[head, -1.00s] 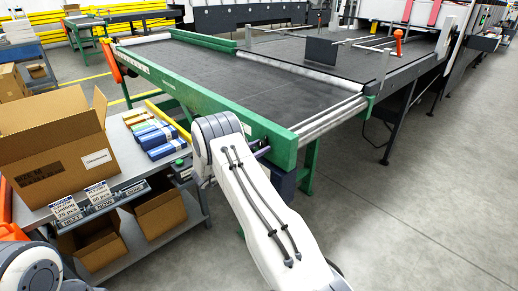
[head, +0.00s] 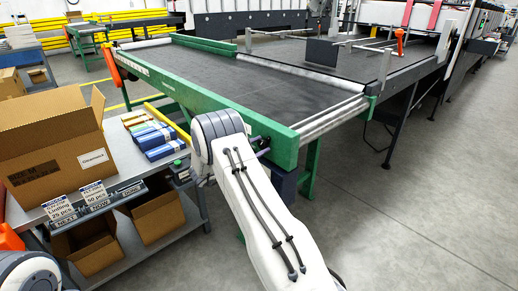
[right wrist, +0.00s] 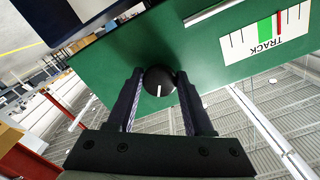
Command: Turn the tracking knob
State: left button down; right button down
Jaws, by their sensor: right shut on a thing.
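The tracking knob (right wrist: 159,82) is round and black with a white line, on a green panel (right wrist: 120,50). In the right wrist view my right gripper (right wrist: 160,75) is shut on it, one dark finger on each side. The knob's white line points down in that view. A white TRACK scale (right wrist: 265,36) beside it, seen upside down, has black ticks, a green band and a red line to the right of the band. In the head view my right arm reaches the green conveyor frame (head: 285,148) and hides the knob. My left gripper is out of view.
The dark conveyor belt (head: 245,75) stretches behind the green frame. On the left, a grey bench (head: 125,178) holds an open cardboard box (head: 45,150), blue and yellow cartons (head: 158,140) and paper signs. The grey floor (head: 430,220) at the right is clear.

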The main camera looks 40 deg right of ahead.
dwell(0.3)
jog(key=shift+c, duration=1.8)
grip_release()
jog(key=a, duration=1)
jog(key=shift+s+a, duration=0.25)
jog(key=shift+s, duration=0.2)
jog(key=shift+w, duration=0.1)
